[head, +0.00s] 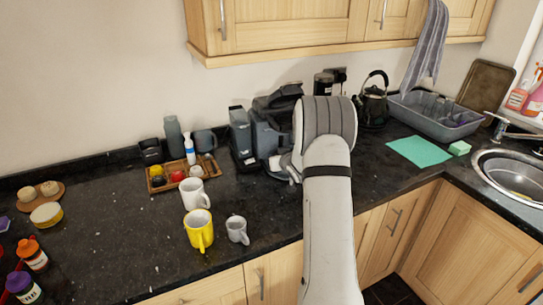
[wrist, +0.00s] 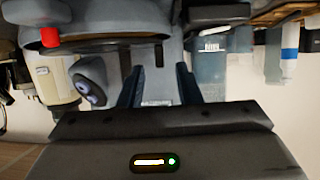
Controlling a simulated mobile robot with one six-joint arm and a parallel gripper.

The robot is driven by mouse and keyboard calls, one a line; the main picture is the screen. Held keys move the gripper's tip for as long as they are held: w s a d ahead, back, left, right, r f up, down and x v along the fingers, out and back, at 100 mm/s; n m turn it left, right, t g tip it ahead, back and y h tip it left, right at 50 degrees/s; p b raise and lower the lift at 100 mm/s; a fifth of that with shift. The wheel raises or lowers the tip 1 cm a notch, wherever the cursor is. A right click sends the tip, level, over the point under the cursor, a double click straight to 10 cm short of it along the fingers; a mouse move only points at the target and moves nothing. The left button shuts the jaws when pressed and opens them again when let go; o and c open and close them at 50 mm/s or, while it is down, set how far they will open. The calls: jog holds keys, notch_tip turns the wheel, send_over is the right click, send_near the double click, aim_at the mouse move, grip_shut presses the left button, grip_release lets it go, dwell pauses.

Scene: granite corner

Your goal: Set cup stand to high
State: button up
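The dark grey coffee machine (head: 263,132) stands on the counter against the wall, partly hidden behind my arm. Its grey base (head: 280,172) shows just left of my arm; I cannot tell the cup stand's height there. In the wrist view, which looks upside down, dark machine parts (wrist: 100,50) fill the middle, with a curved rim and a red piece. My gripper (wrist: 158,88) shows there with its two dark fingers apart, close to the machine. Nothing is clearly held between them; contact with the cup stand cannot be made out.
A white mug (head: 194,194), a yellow mug (head: 198,231) and a grey mug (head: 237,230) stand in front of the machine. A wooden tray (head: 160,187) of small items is left. A kettle (head: 372,105) and dish rack (head: 435,118) are right.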

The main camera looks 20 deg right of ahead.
jog(key=shift+x, duration=0.95)
grip_shut()
